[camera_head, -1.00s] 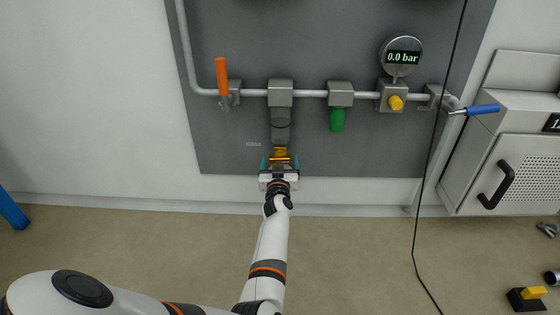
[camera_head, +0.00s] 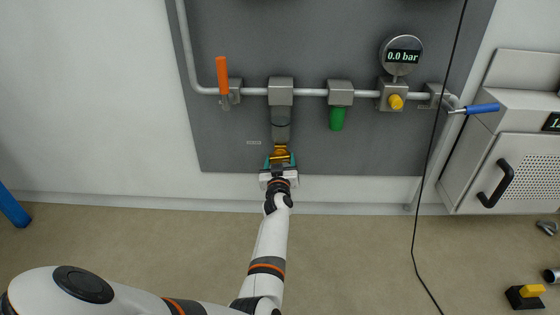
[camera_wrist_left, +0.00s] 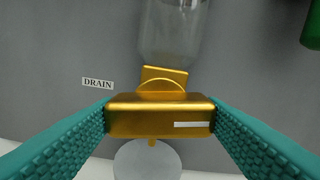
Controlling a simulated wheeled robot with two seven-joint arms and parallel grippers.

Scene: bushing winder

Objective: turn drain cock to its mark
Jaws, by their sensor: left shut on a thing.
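The drain cock (camera_wrist_left: 160,118) is a gold bar handle with a white stripe on its right part, below a clear bowl (camera_wrist_left: 172,30). It lies level across the left wrist view, beside a DRAIN label (camera_wrist_left: 97,83). In the head view the drain cock (camera_head: 279,153) hangs at the bottom of the filter unit (camera_head: 281,95). My left gripper (camera_head: 280,161) comes up from below. In the wrist view, the teal fingers of my left gripper (camera_wrist_left: 160,122) press on both ends of the bar. I cannot make out a target mark. My right gripper is not in view.
An orange lever (camera_head: 222,75) stands upright on the pipe at left. A green part (camera_head: 337,119), a yellow knob (camera_head: 396,102) and a gauge (camera_head: 402,56) reading 0.0 bar are to the right. A black cable (camera_head: 428,160) hangs beside the grey cabinet (camera_head: 510,150).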

